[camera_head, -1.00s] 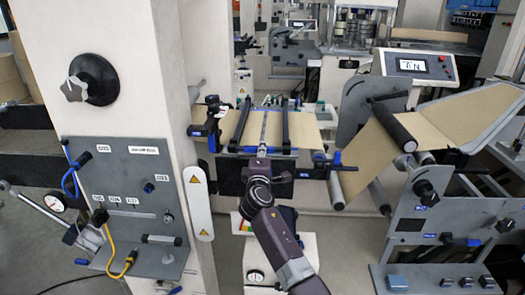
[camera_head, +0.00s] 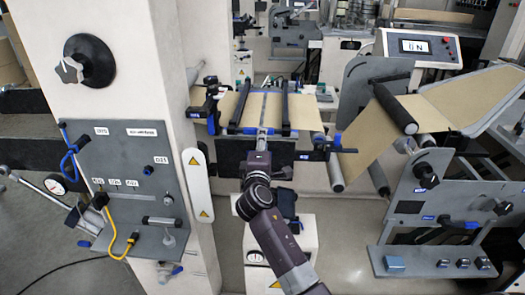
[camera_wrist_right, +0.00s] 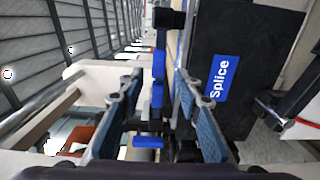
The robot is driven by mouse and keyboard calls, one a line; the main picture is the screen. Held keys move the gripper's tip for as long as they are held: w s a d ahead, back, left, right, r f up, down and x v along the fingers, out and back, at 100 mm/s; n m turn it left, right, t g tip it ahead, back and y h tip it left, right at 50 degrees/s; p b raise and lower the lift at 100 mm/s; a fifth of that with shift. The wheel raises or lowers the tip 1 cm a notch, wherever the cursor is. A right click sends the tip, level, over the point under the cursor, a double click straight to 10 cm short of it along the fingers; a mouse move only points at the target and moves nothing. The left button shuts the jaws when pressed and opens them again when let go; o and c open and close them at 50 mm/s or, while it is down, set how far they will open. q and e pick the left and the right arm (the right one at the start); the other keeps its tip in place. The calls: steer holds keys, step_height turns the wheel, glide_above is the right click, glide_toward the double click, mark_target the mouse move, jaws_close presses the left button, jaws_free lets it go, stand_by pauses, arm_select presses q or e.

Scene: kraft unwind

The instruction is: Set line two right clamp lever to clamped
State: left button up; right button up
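The splice table (camera_head: 262,152) stands mid-view in the head view with brown paper across it and two dark bars (camera_head: 287,108) over the paper. Blue parts run along its front edge, and a blue-tipped lever (camera_head: 335,141) sits at its right end. I cannot tell which part is the right clamp lever or its setting. My right gripper (camera_head: 262,137) is in front of the table's middle, its fingers hard to make out there. In the right wrist view, its fingers (camera_wrist_right: 160,112) are apart, with blue parts (camera_wrist_right: 157,94) seen between them. My left gripper is out of view.
A white column with a grey panel (camera_head: 130,180) and black knob stands left. A roller stand (camera_head: 420,200) with brown web and a display (camera_head: 416,46) stand right. A dark block labelled Splice (camera_wrist_right: 240,65) is close beside the right finger in the wrist view.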

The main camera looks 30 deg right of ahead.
steer(key=v, duration=0.5)
steer(key=shift+s, duration=0.35)
steer(key=s+a+f+g+y, duration=0.1)
steer(key=s+a+f+y, duration=0.1)
steer(key=f, duration=0.9)
steer(key=s+a+f+g+y, duration=0.2)
steer(key=f, duration=0.8)
steer(key=s+a+f+g+y, duration=0.1)
steer(key=a+f+y, duration=0.15)
steer(key=f, duration=0.85)
steer(key=s+a+f+m+g+y, duration=0.1)
steer(key=s+f+g, duration=0.1)
steer(key=s+f, duration=0.7)
steer(key=s+a+f+m+g+y, duration=0.1)
steer(key=s+a+f+m+g, duration=0.1)
steer(key=s+f, duration=0.7)
steer(key=s+f+m+g, duration=0.2)
steer(key=s+f, duration=0.4)
steer(key=s, duration=0.5)
steer(key=s+f+m+g, duration=0.2)
steer(key=s+f, duration=0.3)
steer(key=s, duration=0.7)
steer(key=s+f+m+g+y, duration=0.1)
steer(key=s+f, duration=0.5)
steer(key=s, duration=0.6)
steer(key=shift+s+d+f+m+g, duration=0.25)
steer(key=shift+f+m+g, duration=0.1)
steer(key=shift+m+g, duration=0.3)
